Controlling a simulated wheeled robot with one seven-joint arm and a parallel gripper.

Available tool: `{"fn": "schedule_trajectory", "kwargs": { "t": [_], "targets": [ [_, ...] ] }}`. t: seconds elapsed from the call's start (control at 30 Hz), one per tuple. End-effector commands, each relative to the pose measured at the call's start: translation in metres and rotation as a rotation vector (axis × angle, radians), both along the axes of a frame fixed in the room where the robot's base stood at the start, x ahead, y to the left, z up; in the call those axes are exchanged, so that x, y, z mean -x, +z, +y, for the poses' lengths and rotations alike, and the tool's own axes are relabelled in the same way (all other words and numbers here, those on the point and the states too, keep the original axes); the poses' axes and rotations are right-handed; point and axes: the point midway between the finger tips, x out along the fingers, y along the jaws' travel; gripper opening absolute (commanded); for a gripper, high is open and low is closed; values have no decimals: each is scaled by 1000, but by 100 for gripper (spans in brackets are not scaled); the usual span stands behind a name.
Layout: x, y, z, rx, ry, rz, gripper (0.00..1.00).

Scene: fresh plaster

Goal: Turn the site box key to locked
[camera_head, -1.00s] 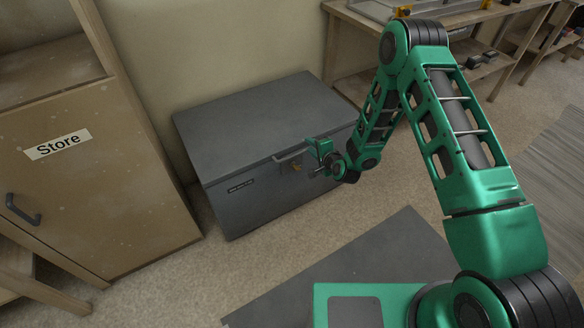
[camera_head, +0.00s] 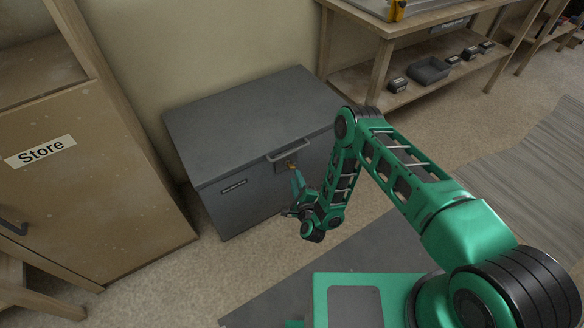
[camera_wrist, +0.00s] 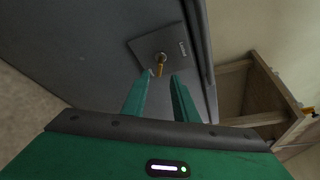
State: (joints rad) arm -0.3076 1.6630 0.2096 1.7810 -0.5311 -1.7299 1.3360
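The grey site box (camera_head: 250,110) stands against the wall with its lid shut. Its front has a handle and a lock plate with a small brass key (camera_head: 292,166). In the wrist view the key (camera_wrist: 160,66) sits in the lock, its bow pointing down in the picture, on a square plate (camera_wrist: 176,49). My gripper (camera_head: 295,176) is at the box front, just below the key. In the wrist view my gripper's two green fingers (camera_wrist: 162,76) are apart, with the key just beyond and between their tips. It does not appear to touch the key.
A wooden "Store" cabinet (camera_head: 85,170) stands left of the box. A workbench (camera_head: 410,25) with trays on its lower shelf is at the back right. A dark mat (camera_head: 375,250) lies on the floor before the box.

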Motion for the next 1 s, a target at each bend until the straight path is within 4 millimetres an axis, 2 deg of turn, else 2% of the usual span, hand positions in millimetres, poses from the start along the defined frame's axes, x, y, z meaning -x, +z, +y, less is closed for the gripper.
{"fn": "schedule_trajectory", "kwargs": {
  "t": [0.3,0.5,0.7,0.93,1.0],
  "targets": [
    [-53,-10,18,-1,4,-1,27],
    [-75,-14,24,0,7,-1,27],
    [-82,-16,26,3,8,0,27],
    [-82,-16,26,2,8,0,27],
    [-83,-16,26,2,8,0,10]
  ]
}}
